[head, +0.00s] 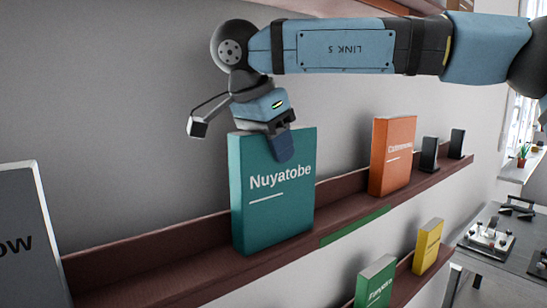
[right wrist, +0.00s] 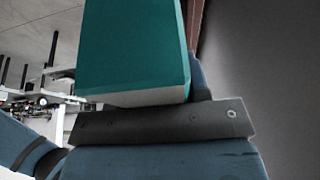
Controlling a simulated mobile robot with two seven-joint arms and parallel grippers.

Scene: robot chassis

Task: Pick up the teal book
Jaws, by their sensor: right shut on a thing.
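The teal book (head: 272,205) with "Nuyatobe" on its cover stands upright at the upper wall shelf (head: 150,275). My right gripper (head: 282,142) comes down from above and is shut on the book's top edge, with one dark blue finger over the front cover. In the right wrist view the teal book (right wrist: 135,50) fills the upper middle, right at the gripper (right wrist: 150,120). The finger behind the book is mostly hidden. I cannot tell whether the book's bottom still touches the shelf. My left gripper is not in view.
An orange book (head: 392,156) and two dark blocks stand to the right on the same shelf. A grey book (head: 30,240) is at the far left. Green (head: 376,284) and yellow (head: 428,246) books stand on a lower shelf. The wall is close behind.

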